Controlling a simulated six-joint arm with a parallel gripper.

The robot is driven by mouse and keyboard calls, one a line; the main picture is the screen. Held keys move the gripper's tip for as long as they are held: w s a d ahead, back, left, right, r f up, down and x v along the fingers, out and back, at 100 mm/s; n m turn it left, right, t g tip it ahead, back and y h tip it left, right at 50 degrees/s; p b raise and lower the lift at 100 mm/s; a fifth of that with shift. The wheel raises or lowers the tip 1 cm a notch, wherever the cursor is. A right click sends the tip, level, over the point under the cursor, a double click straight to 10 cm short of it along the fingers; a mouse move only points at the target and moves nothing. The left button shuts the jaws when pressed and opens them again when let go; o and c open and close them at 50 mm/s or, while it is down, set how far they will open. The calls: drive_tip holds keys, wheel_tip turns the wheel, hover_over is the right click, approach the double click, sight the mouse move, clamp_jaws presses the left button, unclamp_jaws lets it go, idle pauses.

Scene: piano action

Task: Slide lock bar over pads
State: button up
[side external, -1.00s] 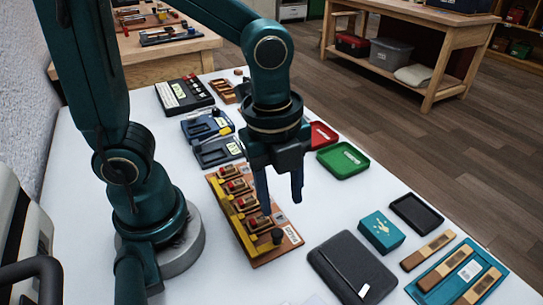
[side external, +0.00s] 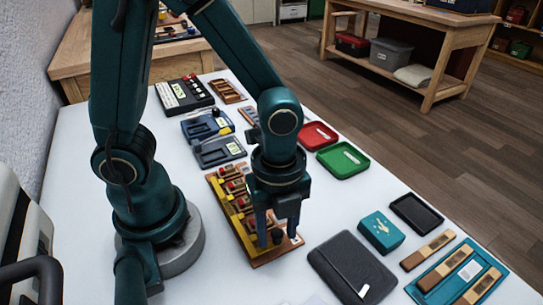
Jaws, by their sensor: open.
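A wooden board (side external: 261,261) lies on the white table. Several small red-topped blocks, likely the pads (side external: 229,173), sit along it. A yellow lock bar (side external: 235,225) runs along the board's left side, with a dark round knob (side external: 276,237) at its near end. My gripper (side external: 276,238) is open and points down over the near end of the board, with its fingers on either side of the knob. I cannot tell whether they touch it. My gripper and wrist hide the near pads and part of the board.
A black folder (side external: 345,260) and a teal box (side external: 381,231) lie to the right. Green (side external: 343,160) and red (side external: 314,134) trays stand behind. Grey-blue trays (side external: 218,152) sit beyond the board's far end. Bare white table lies in front of the board.

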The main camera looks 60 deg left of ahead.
clamp_jaws()
idle(1.3)
